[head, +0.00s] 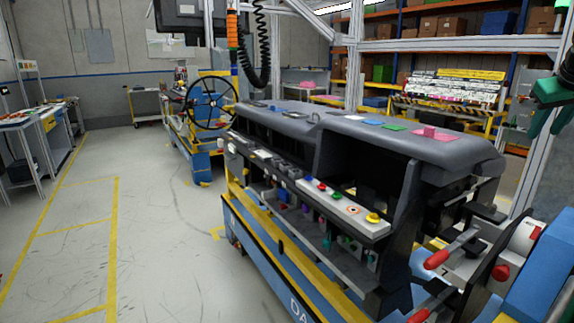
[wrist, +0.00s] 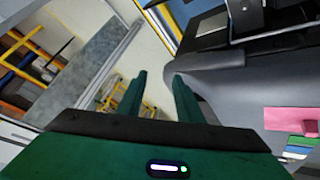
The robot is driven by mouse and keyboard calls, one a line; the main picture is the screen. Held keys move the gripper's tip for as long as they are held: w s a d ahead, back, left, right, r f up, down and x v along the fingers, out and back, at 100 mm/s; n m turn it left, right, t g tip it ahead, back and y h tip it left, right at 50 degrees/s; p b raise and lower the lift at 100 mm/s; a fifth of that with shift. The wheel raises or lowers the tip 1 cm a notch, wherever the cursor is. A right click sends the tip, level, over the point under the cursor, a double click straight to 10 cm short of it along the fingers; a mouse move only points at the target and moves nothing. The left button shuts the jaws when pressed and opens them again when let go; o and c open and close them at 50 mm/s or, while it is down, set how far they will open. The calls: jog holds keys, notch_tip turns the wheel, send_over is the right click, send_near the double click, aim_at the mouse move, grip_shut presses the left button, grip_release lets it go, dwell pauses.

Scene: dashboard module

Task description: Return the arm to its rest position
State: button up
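My gripper (wrist: 159,77) is green and shows from behind in the wrist view, its two fingers apart with nothing between them. In the head view only a part of a green arm end (head: 550,96) shows at the right edge, above the right end of the dashboard module (head: 440,139). In the wrist view the grey dashboard (wrist: 225,85) lies to the right of the fingers, and a gap to it cannot be judged.
A pink block (head: 429,132) and green and blue pads lie on the dashboard top. Red-handled clamps (head: 437,259) stick out at its right end. A metal post (head: 354,75) stands behind it. The floor (head: 150,230) at left is clear.

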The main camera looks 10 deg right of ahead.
jog(key=s+a+f+y, duration=0.1)
jog(key=s+a+f, duration=0.2)
jog(key=a+f, duration=0.2)
jog(key=s+a+f+m+g+y, duration=0.1)
jog(key=s+a+f, duration=0.3)
jog(key=a+f, duration=0.2)
jog(key=s+a+f+m+g+y, duration=0.1)
jog(key=s+a+f+y, duration=0.1)
jog(key=s+a+f, duration=0.2)
jog(key=shift+a+f, duration=0.95)
jog(key=shift+f, duration=0.3)
jog(key=s+a+f+m+g+y, duration=0.1)
jog(key=s+a+f+g, duration=0.3)
jog(key=s+a+f, duration=0.8)
jog(key=shift+s+a, duration=1.05)
jog(key=shift+a, duration=0.05)
jog(key=shift+r, duration=0.1)
jog(key=shift+w+f, duration=0.25)
jog(key=shift+w, duration=0.35)
